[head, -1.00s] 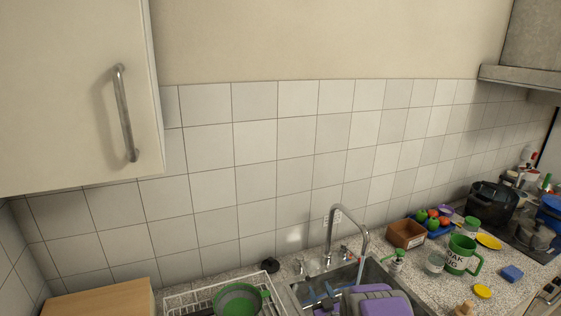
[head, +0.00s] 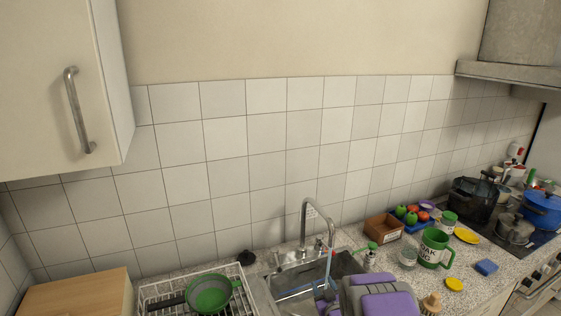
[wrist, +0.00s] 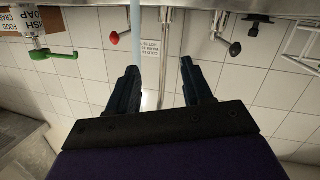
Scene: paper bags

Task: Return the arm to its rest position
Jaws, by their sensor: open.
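My arm (head: 378,300), purple and grey, reaches over the sink (head: 294,276) at the bottom of the head view. My gripper (wrist: 158,78) shows in the wrist view with its two dark fingers apart and nothing between them. In that view the scene appears upside down. The tiled wall and the upright pipe of the tap lie beyond the fingers. The gripper's fingertips are hard to make out in the head view.
The tap (head: 304,220) stands behind the sink. A drying rack (head: 160,292) with a green pan (head: 209,294) is to the left. A green mug (head: 433,248), brown box (head: 384,228) and soap bottle (head: 371,256) crowd the counter right. A wall cupboard (head: 60,120) hangs upper left.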

